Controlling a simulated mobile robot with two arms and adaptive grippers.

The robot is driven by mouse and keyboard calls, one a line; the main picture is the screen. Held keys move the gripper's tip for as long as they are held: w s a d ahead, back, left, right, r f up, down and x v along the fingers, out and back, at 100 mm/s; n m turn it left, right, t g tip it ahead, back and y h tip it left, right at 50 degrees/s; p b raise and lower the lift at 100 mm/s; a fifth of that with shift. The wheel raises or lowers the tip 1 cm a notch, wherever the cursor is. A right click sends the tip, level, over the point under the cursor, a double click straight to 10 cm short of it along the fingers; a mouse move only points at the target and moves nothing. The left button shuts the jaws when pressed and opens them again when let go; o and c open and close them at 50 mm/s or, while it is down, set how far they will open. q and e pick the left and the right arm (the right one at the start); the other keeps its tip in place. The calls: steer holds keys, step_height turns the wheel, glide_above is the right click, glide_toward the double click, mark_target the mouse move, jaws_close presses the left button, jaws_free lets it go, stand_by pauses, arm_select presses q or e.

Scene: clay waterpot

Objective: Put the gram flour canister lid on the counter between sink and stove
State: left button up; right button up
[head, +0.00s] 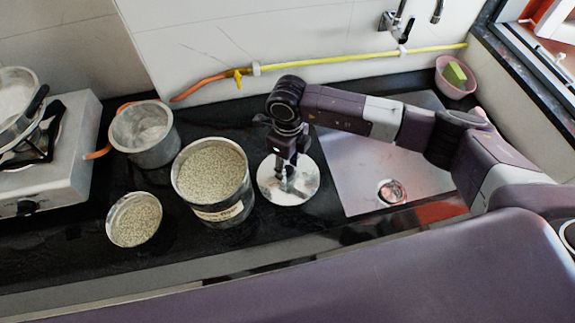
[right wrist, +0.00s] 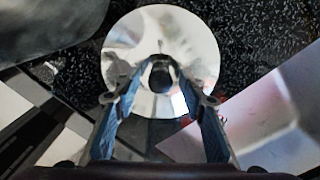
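The lid (head: 288,190) is a round, shiny metal disc between the open canister and the sink. It also shows in the right wrist view (right wrist: 190,55). My right gripper (head: 287,178) points down over its middle. In the right wrist view, the gripper's fingers (right wrist: 160,72) close in on both sides of the lid's small central knob, and it looks shut on it. I cannot tell whether the lid touches the counter or hangs just above it. The labelled metal canister (head: 222,213) stands open, full of pale grains. My left gripper is not in view.
A small bowl of grains (head: 134,220) and a metal pot (head: 143,135) stand left of the canister. The stove (head: 60,165) is at far left. The sink (head: 375,165) is at right, with a pink bowl (head: 452,88) behind it. Dark counter (head: 235,128) shows behind the canister.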

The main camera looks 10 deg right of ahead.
mark_target(288, 169)
step_height(288, 169, up, 11)
steer(key=b, duration=0.2)
steer(key=shift+r, duration=0.2)
stand_by(0.4)
